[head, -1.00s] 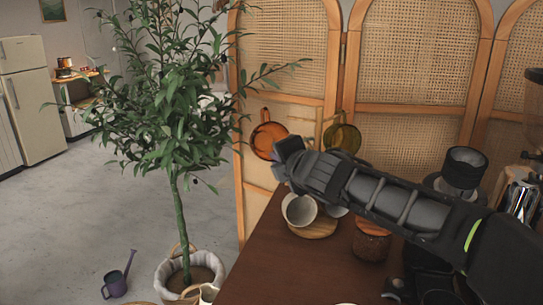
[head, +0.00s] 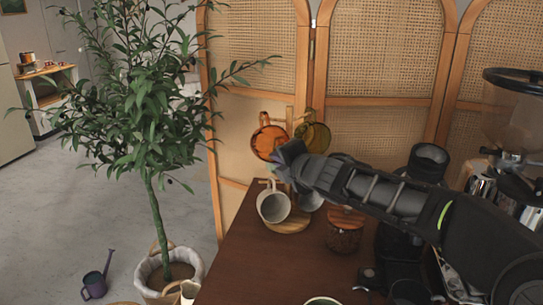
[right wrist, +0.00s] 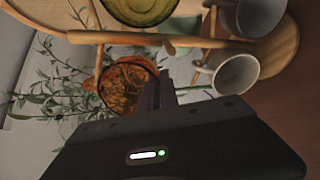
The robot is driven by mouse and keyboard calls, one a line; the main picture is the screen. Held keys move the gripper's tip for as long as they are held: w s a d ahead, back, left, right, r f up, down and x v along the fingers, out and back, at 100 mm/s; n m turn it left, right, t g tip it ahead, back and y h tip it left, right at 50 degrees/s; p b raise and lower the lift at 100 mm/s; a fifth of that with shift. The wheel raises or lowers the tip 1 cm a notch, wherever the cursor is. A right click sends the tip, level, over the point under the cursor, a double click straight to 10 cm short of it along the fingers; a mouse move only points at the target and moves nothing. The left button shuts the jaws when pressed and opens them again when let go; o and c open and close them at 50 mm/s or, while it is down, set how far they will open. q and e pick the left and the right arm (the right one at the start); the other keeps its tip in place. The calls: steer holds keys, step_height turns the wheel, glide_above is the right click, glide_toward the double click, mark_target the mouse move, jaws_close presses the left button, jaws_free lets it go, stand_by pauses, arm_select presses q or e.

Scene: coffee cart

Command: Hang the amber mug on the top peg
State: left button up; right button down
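The amber mug (head: 269,138) is translucent orange glass. It is held up left of the wooden mug tree (head: 299,116), near the tree's upper part. My right gripper (head: 287,158) appears shut on the mug's wall. In the right wrist view, the fingers (right wrist: 158,92) meet the near side of the amber mug (right wrist: 128,84); the exact contact is partly hidden. An olive-green glass mug (head: 315,137) is at the tree's right side. The tree's post (right wrist: 130,38) lies sideways in the wrist view. I cannot clearly make out the top peg. My left gripper is not in view.
A pale mug (head: 273,206) and another behind it sit low at the tree, above its round base (head: 290,226). A lidded jar (head: 344,232) and a grinder (head: 516,110) stand right. A potted tree (head: 150,140) is left; a rattan screen (head: 380,65) is behind.

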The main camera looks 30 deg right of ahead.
steer(key=shift+s+d+f+b, duration=0.1)
steer(key=shift+s+f+b, duration=0.1)
steer(key=shift+b, duration=0.1)
stand_by(0.4)
steer(key=c, duration=1.5)
jaws_free()
steer(key=shift+c, duration=0.2)
steer(key=p+v, duration=0.3)
steer(key=v, duration=0.4)
steer(key=shift+s, duration=0.35)
